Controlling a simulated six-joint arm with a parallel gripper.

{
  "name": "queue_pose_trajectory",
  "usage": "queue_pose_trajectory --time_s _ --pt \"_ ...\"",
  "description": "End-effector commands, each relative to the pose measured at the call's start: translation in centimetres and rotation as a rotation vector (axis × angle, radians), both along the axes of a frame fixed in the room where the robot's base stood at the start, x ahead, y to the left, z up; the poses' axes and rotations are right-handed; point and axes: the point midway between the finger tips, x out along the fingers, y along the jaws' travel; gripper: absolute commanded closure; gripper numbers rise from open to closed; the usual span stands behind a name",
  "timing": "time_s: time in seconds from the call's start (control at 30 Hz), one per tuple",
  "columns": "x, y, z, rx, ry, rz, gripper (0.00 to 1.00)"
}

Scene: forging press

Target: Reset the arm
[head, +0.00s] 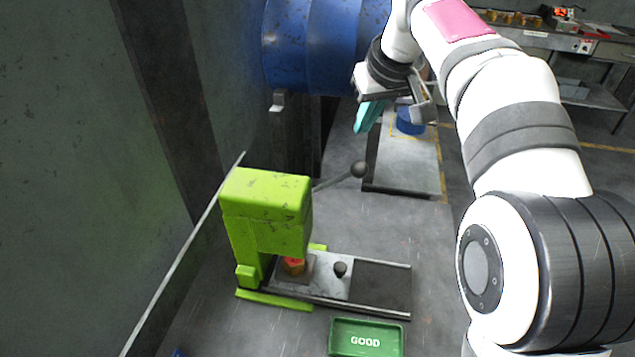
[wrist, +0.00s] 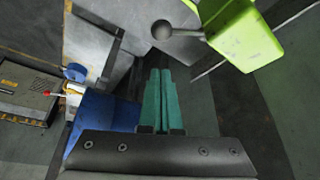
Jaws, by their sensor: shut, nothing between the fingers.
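My white arm reaches from the right side of the head view. My gripper (head: 366,118) has teal fingers and hangs in the air near the blue drum, behind and above the green press. In the wrist view my gripper (wrist: 157,76) shows its two teal fingers side by side, closed with nothing between them. The green press (head: 265,210) stands on the table at the middle left. Its lever ends in a dark ball knob (head: 359,169). An orange-red piece (head: 294,266) sits under the press head on the sliding plate.
A green tray marked GOOD (head: 367,338) lies in front of the press. A large blue drum (head: 318,45) is at the back. A blue round object (head: 409,121) stands on a grey plate (head: 405,165). A bench (head: 535,38) with several items is at back right.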

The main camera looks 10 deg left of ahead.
Motion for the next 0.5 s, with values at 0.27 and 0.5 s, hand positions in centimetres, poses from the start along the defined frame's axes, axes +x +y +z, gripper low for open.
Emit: queue_pose_trajectory --time_s 0.27,0.5 --pt "0.0 0.0 0.1 0.000 0.000 0.000 1.00" --pt "-4.3 -2.3 -0.7 0.027 0.079 -0.122 1.00"
